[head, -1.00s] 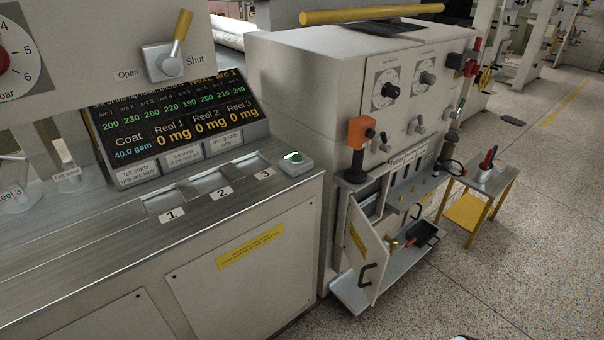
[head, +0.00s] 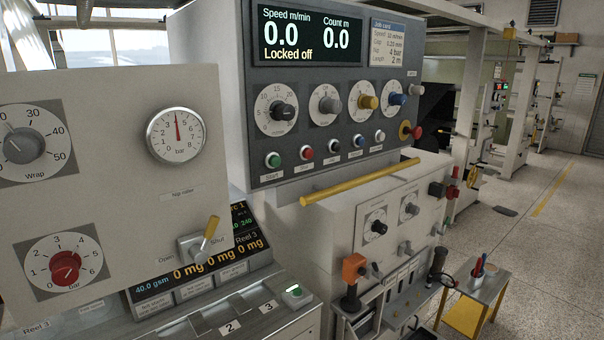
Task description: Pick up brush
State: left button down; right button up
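I cannot make out a brush for certain. A small side table (head: 497,284) at the lower right bears a light container with upright red and blue handles (head: 479,266); they are too small to tell whether one is a brush. Neither of my grippers shows in the head view.
A machine with a control panel (head: 328,75) of dials and buttons fills the middle. A yellow bar (head: 360,182) sticks out below it. A grey panel with gauges (head: 110,110) stands at left. Speckled floor (head: 545,230) lies open at right.

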aim_at(478, 263)
jog(key=i+l+z, duration=0.35)
jog(key=i+l, duration=0.8)
jog(key=l, duration=0.4)
jog(key=i+l+z, duration=0.35)
jog(key=i+l, duration=0.85)
jog(key=u, duration=0.85)
jog(key=i+l, duration=0.05)
